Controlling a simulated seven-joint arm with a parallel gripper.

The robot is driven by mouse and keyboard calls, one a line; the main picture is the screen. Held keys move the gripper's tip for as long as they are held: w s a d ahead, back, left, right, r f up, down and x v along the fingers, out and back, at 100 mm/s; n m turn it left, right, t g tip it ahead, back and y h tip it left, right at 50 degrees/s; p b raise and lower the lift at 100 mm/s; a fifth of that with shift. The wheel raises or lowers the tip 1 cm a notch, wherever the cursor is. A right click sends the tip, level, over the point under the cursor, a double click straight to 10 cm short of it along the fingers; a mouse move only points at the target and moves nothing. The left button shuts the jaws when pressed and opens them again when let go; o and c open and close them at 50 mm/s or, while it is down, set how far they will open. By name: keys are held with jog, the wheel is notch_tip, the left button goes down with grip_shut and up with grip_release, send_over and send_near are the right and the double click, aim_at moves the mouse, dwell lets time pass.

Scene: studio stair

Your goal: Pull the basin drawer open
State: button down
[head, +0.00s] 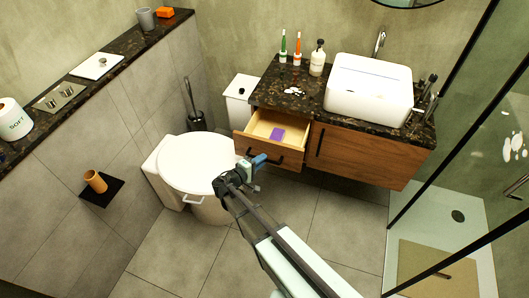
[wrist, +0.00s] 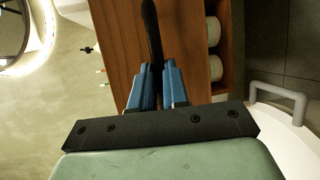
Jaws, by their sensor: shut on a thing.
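The basin drawer (head: 258,128) is at the left of the wooden cabinet under the basin and stands pulled out, its pale inside showing. A flat purple thing (head: 277,134) lies in it. The drawer's black bar handle (wrist: 151,30) crosses its brown wooden front (wrist: 120,40) in the wrist view. My gripper (head: 258,160) is at that front in the head view. In the wrist view its blue fingers (wrist: 152,78) are shut on the handle, one on each side. My gripper hides part of the handle and drawer front.
The white toilet (head: 195,165) stands just left of the drawer, near my gripper. The white basin (head: 369,88) sits on the dark counter above the cabinet. White rolls (wrist: 213,68) sit in an open space beside the drawer front. Floor (head: 315,215) in front is clear.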

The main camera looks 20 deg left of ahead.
jog(key=shift+s, duration=0.8)
jog(key=c, duration=1.1)
grip_release()
jog(key=shift+c, duration=0.2)
jog(key=shift+s, duration=0.1)
jog(key=v, duration=1.3)
jog(key=shift+s+a, duration=0.15)
jog(key=shift+s, duration=0.1)
jog(key=shift+r, duration=0.15)
